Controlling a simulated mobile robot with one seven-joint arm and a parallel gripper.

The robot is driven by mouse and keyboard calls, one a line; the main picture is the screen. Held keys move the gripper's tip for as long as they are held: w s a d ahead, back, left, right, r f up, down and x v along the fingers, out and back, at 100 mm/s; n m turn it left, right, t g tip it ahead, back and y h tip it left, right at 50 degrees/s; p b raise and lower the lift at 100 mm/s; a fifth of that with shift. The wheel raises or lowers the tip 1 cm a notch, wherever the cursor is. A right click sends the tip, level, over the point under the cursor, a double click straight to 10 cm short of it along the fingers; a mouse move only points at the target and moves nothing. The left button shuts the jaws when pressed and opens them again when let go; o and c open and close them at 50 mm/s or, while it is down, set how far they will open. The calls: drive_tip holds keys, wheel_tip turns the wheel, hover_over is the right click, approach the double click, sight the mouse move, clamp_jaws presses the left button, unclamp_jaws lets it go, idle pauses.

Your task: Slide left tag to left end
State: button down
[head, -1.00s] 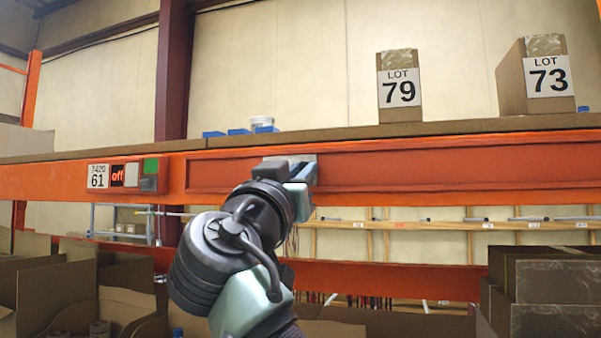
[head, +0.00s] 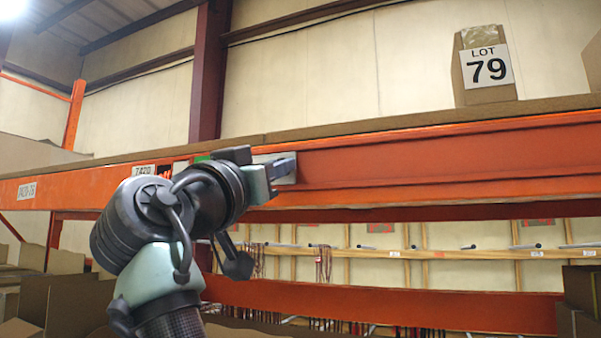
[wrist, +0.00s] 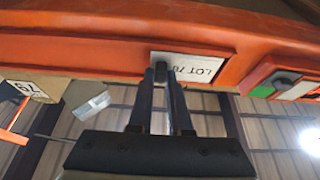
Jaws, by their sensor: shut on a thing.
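The left tag (wrist: 200,68), a white plate printed with LOT and a number that looks like 79, sits in the recessed channel of the orange beam (head: 420,165). In the wrist view it lies close to the channel end on the control box side, with its edge almost at that end. My gripper (wrist: 161,78) is shut on the tag's small dark tab. In the head view my gripper (head: 270,172) reaches the beam face from the left, and a pale edge of the tag shows beside its fingertips. The channel's left end is hidden behind my gripper there.
A carton labelled LOT 79 (head: 487,67) stands on the shelf above. The channel right of my gripper is clear.

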drive_tip(key=shift+s+d+r, duration=0.1)
drive_tip(key=shift+s+d, duration=0.25)
drive_tip(key=shift+d, duration=0.35)
drive_tip(key=shift+w+a, duration=0.2)
drive_tip(key=shift+a, duration=0.25)
drive_tip(key=c, duration=0.9)
unclamp_jaws()
drive_tip(key=shift+a, duration=0.2)
drive_tip(key=shift+o, duration=0.3)
drive_tip(key=shift+s+d, duration=0.1)
drive_tip(key=shift+d, duration=0.25)
drive_tip(key=b+v, duration=0.8)
drive_tip(key=v, duration=0.5)
